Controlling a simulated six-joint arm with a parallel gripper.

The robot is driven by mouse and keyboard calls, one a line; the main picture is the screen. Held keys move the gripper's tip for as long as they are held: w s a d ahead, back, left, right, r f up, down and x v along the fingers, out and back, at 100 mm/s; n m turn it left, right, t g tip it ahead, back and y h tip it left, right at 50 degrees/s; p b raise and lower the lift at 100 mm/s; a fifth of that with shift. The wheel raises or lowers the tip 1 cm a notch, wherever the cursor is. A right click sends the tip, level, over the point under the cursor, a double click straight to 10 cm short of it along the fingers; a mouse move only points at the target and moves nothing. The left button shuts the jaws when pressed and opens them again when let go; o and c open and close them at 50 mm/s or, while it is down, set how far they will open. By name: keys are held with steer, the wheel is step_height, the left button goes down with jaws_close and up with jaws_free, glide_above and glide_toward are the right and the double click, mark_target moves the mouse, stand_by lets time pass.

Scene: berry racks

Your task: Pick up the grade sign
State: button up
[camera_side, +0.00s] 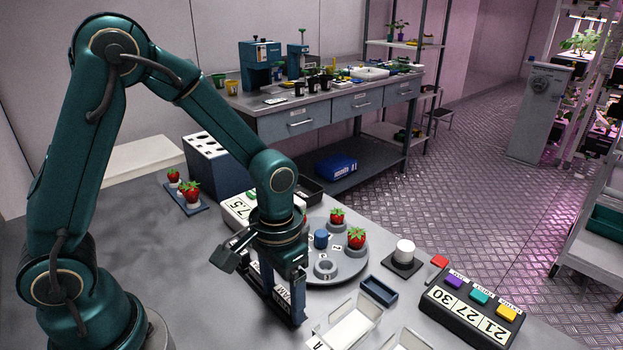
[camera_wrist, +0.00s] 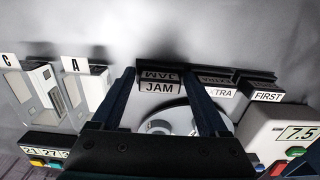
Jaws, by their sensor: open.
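A white sign lettered JAM (camera_wrist: 160,87) stands upright in the wrist view, with dark edges. It lies between the two fingertips of my gripper (camera_wrist: 161,77). Gaps seem to show on both sides of it. Signs lettered EXTRA (camera_wrist: 218,92) and FIRST (camera_wrist: 267,96) stand to its right, the EXTRA one partly covered by a finger. In the side view my gripper (camera_side: 279,298) points down at the table's near side, and part of the JAM sign (camera_side: 283,291) shows between its fingers. Whether the fingers touch the sign is hidden.
A grey round turntable (camera_side: 345,272) with strawberries in cups stands just behind my gripper. A scale reading 7.5 (camera_wrist: 294,130) is right of the signs. White hinged boxes (camera_side: 352,325) and a button panel (camera_side: 470,314) stand to the right in the side view.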

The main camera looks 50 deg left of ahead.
steer(key=c, duration=1.1)
steer(key=shift+r, duration=0.1)
